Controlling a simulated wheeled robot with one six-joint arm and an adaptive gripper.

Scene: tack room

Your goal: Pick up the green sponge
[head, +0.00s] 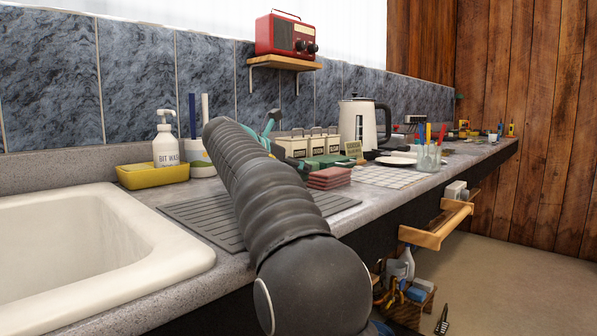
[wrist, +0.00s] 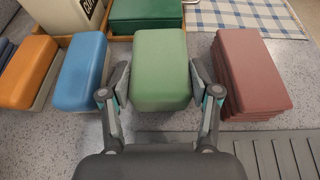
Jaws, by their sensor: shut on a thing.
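The green sponge (wrist: 161,65) is a light green block in the middle of the wrist view, on the speckled counter. My gripper (wrist: 159,84) is shut on it, with one finger against its left side and one against its right side. The sponge's underside is hidden, so I cannot tell whether it is lifted. In the head view my arm covers most of this spot, and only a teal part of my gripper (head: 270,125) shows.
A blue sponge (wrist: 82,70) and an orange sponge (wrist: 28,72) lie to the left. A stack of red cloths (wrist: 252,75) stands close on the right. A dark green box (wrist: 147,16) is behind. A ribbed mat (wrist: 285,155) and a sink (head: 80,240) are nearer.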

